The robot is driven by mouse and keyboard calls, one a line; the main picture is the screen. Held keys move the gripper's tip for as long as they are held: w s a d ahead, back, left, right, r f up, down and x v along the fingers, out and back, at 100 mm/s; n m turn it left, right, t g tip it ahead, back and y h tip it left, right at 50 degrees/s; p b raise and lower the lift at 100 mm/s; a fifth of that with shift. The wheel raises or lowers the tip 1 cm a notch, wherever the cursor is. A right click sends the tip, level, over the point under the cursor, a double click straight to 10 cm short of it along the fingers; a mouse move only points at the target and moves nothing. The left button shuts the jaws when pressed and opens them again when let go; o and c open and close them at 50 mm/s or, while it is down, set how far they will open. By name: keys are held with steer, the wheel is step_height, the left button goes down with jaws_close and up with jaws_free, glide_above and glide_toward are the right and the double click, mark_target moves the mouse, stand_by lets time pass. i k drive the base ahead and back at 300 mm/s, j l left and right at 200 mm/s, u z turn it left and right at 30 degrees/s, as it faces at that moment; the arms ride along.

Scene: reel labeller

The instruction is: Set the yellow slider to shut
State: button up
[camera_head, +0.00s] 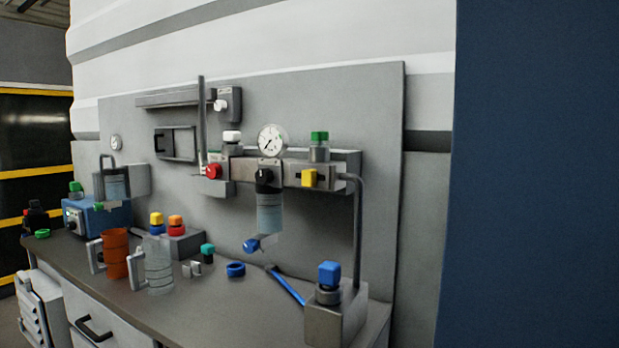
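The yellow slider (309,178) is a small square knob on the front of a grey metal block (292,172) mounted on the back panel. It sits towards the left of a short dark slot, and part of the slot shows to its right. Any markings for open or shut are too small to read. My gripper is not in view.
Near the slider are a green-capped fitting (319,147), a round gauge (271,139), a red knob (212,171) and a clear bowl (269,212) with a blue lever (253,244). A grey pipe (359,235) runs down at right. Mugs (115,254) stand on the bench (205,308).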

mark_target(310, 176)
steer(key=i+l+u, duration=0.1)
steer(key=u, duration=0.3)
steer(key=i+l+u, duration=0.2)
steer(key=u, duration=0.15)
steer(key=i+l+u, duration=0.1)
steer(key=u, duration=0.3)
steer(key=l, duration=0.1)
